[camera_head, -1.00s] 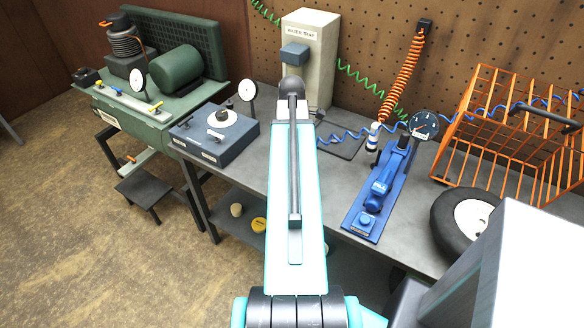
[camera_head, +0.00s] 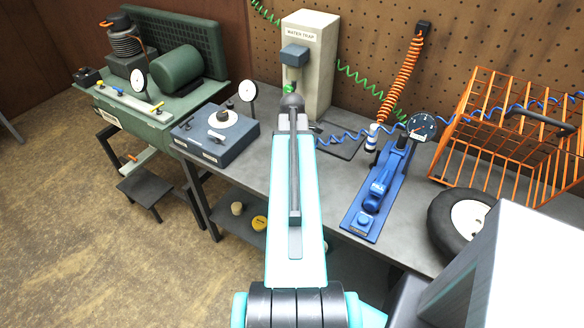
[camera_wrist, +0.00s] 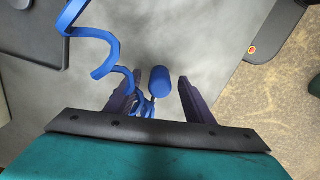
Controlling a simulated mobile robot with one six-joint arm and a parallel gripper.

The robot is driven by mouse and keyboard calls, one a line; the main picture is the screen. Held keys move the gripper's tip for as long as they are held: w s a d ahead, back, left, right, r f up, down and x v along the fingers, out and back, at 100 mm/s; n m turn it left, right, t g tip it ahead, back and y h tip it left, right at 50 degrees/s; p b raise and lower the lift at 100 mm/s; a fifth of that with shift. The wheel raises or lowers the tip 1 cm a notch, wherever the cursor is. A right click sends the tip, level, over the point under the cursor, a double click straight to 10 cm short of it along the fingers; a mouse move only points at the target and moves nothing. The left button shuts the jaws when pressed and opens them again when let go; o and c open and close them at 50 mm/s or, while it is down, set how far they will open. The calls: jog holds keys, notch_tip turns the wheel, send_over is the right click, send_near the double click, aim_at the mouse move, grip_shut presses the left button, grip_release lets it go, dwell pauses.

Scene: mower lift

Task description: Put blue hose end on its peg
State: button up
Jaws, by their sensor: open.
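In the wrist view, my gripper (camera_wrist: 160,77) is open, with one dark finger on each side of a blue cylinder (camera_wrist: 160,83). There are gaps between the cylinder and both fingers. It appears to be the blue hose end. The coiled blue hose (camera_wrist: 105,66) runs from the upper left down past the left finger. In the head view, the blue hose (camera_head: 348,134) stretches from the wire crate to behind my arm, which hides its end and my gripper. I cannot make out which peg belongs to the blue hose.
The water trap (camera_head: 312,65) stands behind my arm, with a green fitting below its blue box. A blue pump tool with a gauge (camera_head: 376,196), an orange wire crate (camera_head: 500,135) and a wheel (camera_head: 462,218) stand to the right. A blue-grey box (camera_head: 214,139) stands left.

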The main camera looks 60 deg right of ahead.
jog(key=shift+c, duration=0.3)
grip_shut()
jog(key=shift+r, duration=0.15)
jog(key=shift+r+b, duration=1.3)
jog(key=shift+r, duration=3.6)
